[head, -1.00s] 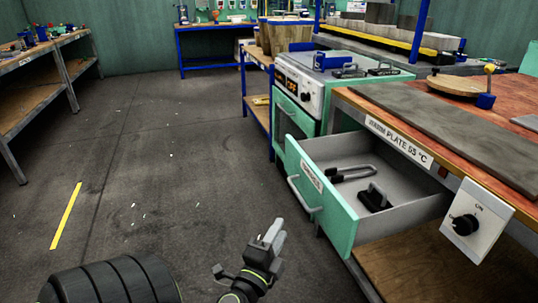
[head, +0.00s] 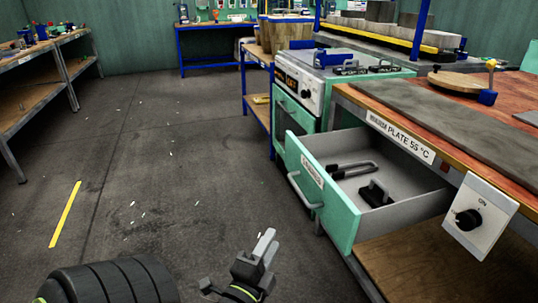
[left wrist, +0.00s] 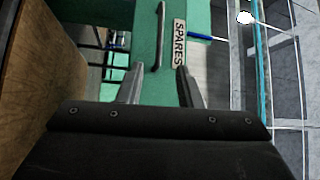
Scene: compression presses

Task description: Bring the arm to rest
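My left gripper (head: 267,243) is low in the head view, over the floor and in front of the open green drawer (head: 318,205). In the left wrist view its two fingers (left wrist: 160,90) stand apart with nothing between them. The green drawer front with its handle and SPARES label (left wrist: 179,44) shows beyond the fingers, apart from them. The drawer stays pulled out and holds black handled pieces (head: 376,195). My right gripper is not in view.
The wooden workbench (head: 510,161) with a grey warm plate (head: 440,120) and a control box (head: 479,216) stands at the right. Shelving (head: 40,88) stands at the far left. The floor (head: 165,170) between is open.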

